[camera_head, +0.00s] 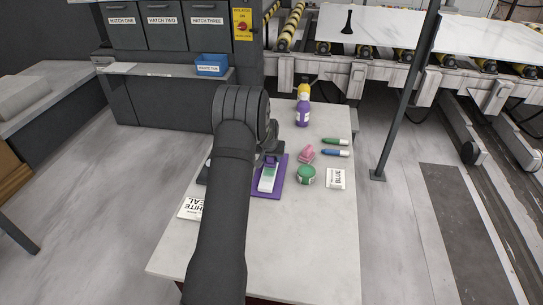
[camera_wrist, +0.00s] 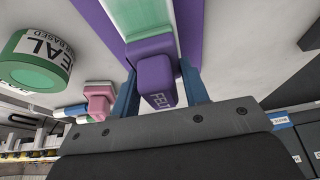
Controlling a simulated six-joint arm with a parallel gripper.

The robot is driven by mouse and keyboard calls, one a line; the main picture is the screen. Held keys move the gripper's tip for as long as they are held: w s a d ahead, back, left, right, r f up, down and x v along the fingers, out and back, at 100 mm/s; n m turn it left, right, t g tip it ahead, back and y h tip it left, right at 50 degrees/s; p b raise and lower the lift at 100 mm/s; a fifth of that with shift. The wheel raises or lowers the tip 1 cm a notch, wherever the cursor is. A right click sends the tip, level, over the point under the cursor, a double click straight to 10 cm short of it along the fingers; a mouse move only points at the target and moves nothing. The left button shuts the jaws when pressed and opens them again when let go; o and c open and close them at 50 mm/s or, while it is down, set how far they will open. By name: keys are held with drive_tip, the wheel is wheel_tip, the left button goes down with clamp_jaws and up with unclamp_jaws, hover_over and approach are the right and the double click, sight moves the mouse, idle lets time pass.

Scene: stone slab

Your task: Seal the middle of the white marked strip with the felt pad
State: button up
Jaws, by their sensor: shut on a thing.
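My gripper (camera_wrist: 162,90) is shut on the purple felt pad (camera_wrist: 157,84), which has FELT lettered on its end. The blue fingers stand on either side of it. In the head view the pad (camera_head: 270,161) shows just beyond my arm, at the far end of the pale strip (camera_head: 267,183). The strip is white with green and lies on a purple mat (camera_head: 283,184). In the wrist view the strip (camera_wrist: 148,18) runs away from the pad. I cannot tell whether the pad touches it. My arm hides part of the mat's left side.
A WHITE SEAL card (camera_head: 191,208) lies left. The slab's front right is clear.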

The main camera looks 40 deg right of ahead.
drive_tip(key=shift+s+a, duration=2.25)
drive_tip(key=shift+s+a+r, duration=0.1)
drive_tip(key=shift+s+a, duration=0.1)
wheel_tip(320, 180, up, 8)
drive_tip(key=shift+d, duration=0.1)
drive_tip(key=s+d, duration=0.3)
drive_tip(key=s, duration=1)
drive_tip(key=s+d, duration=0.3)
drive_tip(key=s, duration=1)
drive_tip(key=w+f, duration=0.2)
drive_tip(key=w, duration=0.1)
drive_tip(key=w+a+f, duration=0.1)
drive_tip(key=w+f, duration=0.1)
drive_tip(key=w, duration=0.2)
drive_tip(key=w+f, duration=0.2)
drive_tip(key=w, duration=0.1)
drive_tip(key=shift+w+a+f, duration=0.3)
drive_tip(key=shift+w+f, duration=0.05)
drive_tip(key=shift+f, duration=2.05)
